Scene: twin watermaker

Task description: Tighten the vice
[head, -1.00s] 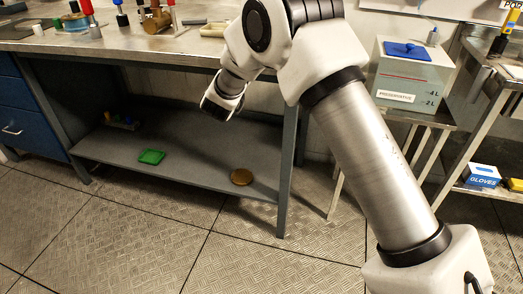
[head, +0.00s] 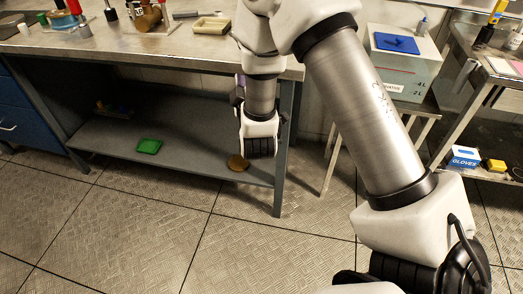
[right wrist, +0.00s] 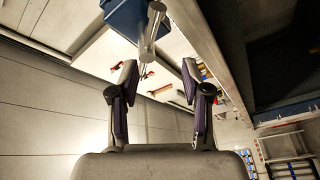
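No vice can be made out for certain in the head view. In the right wrist view, a blue block (right wrist: 126,17) with a bare metal rod (right wrist: 152,32) below it shows at the top edge. It may be the vice, but it is cut off by the frame. My right gripper (right wrist: 158,72) is open and empty, its two dark fingers spread, with the rod beyond the fingertips. In the head view my right arm bends down before the bench's front right corner, and its wrist hides most of the gripper. My left gripper is not in view.
The metal workbench (head: 110,42) holds a brass fitting (head: 146,17) and a shallow tray (head: 211,25). Its lower shelf carries a green item (head: 149,146) and a brown disc (head: 237,162). A preservative tank (head: 403,65) stands to the right. The floor in front is clear.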

